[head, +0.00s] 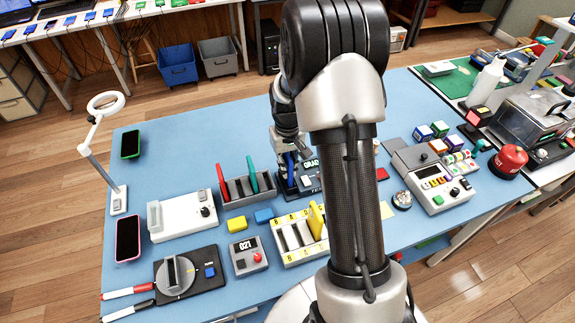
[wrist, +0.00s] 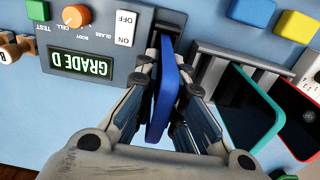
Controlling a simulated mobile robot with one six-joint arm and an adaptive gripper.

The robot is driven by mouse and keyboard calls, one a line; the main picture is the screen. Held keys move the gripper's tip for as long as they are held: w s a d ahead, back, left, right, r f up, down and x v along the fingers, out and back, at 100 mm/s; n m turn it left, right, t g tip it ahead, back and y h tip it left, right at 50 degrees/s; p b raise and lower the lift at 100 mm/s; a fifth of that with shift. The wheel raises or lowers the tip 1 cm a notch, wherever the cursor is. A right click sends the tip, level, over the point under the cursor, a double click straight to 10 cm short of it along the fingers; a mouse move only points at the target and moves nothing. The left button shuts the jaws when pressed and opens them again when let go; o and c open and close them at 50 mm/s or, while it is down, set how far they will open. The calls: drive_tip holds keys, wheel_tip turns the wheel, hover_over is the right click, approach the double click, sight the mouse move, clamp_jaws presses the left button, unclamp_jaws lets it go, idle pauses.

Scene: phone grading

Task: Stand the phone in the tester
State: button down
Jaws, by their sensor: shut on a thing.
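The tester (wrist: 105,20) is a dark grey-blue unit with an orange knob, a green button, an ON/OFF switch and a lit display reading "GRADE D". It also shows in the head view (head: 311,166), partly behind my arm. My gripper (wrist: 168,85) is shut on a blue phone (wrist: 162,95), one finger on each side. The phone stands on edge, its far end at the dark slot of the tester. How deep it sits in the slot I cannot tell. In the head view the blue phone (head: 290,161) shows as a narrow strip below my gripper (head: 292,148).
Beside the tester a grey rack (head: 233,202) holds a red and a teal phone. A yellow-labelled rack (head: 284,261) holds a yellow phone in front. Two phones lie flat at the table's left near a ring lamp (head: 105,103).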

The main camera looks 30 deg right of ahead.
sight(287, 155)
drive_tip(key=c, duration=1.6)
unclamp_jaws()
drive_tip(key=o, duration=0.3)
drive_tip(key=shift+r+p, duration=0.65)
drive_tip(key=shift+r, duration=0.1)
drive_tip(key=shift+r, duration=0.1)
drive_tip(key=shift+r+p, duration=0.6)
drive_tip(key=shift+r, duration=0.1)
